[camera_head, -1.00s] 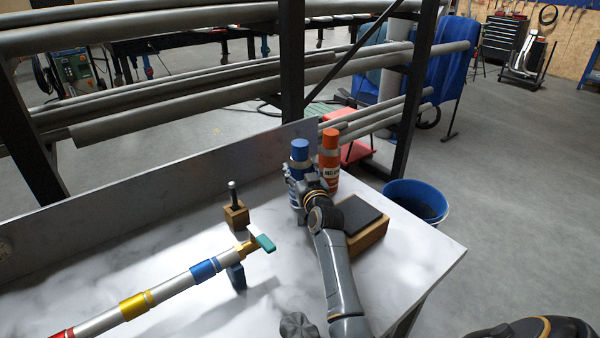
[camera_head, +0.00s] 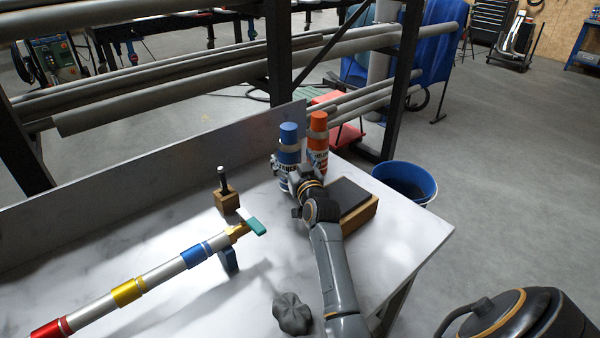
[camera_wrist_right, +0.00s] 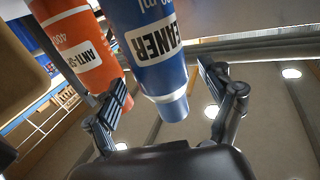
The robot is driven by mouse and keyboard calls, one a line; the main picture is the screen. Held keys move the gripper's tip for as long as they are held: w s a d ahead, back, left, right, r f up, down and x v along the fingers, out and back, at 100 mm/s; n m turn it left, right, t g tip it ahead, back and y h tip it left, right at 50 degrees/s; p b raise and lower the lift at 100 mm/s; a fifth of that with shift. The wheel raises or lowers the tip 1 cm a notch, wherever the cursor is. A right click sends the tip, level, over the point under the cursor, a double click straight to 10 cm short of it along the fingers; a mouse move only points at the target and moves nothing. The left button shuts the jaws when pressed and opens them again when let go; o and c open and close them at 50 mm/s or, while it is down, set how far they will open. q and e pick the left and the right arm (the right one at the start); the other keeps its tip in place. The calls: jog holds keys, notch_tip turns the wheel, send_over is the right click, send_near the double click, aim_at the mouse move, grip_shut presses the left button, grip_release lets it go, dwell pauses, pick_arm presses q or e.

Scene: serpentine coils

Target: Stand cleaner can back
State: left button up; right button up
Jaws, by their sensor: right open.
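The cleaner can (camera_head: 288,150) is blue with a blue cap and stands upright near the back edge of the bench, beside an orange can (camera_head: 317,145). My right gripper (camera_head: 287,182) is low at the cleaner can, and my wrist hides the can's lower part. In the right wrist view, the cleaner can (camera_wrist_right: 155,50) shows between the spread fingers of my right gripper (camera_wrist_right: 165,98), with a visible gap to the right finger. The orange can (camera_wrist_right: 78,45) is outside the left finger. My left gripper is not in view.
A wooden block with a dark top (camera_head: 350,205) is close to the right of my wrist. A small wooden block with a post (camera_head: 227,200), a banded tube (camera_head: 150,280) and a grey lump (camera_head: 291,313) are on the bench (camera_head: 400,235). A blue bucket (camera_head: 405,180) stands beyond it.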

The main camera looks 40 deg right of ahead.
jog(key=v, duration=0.8)
jog(key=shift+s+a+b, duration=0.15)
jog(key=shift+s+b, duration=0.15)
jog(key=shift+s, duration=0.05)
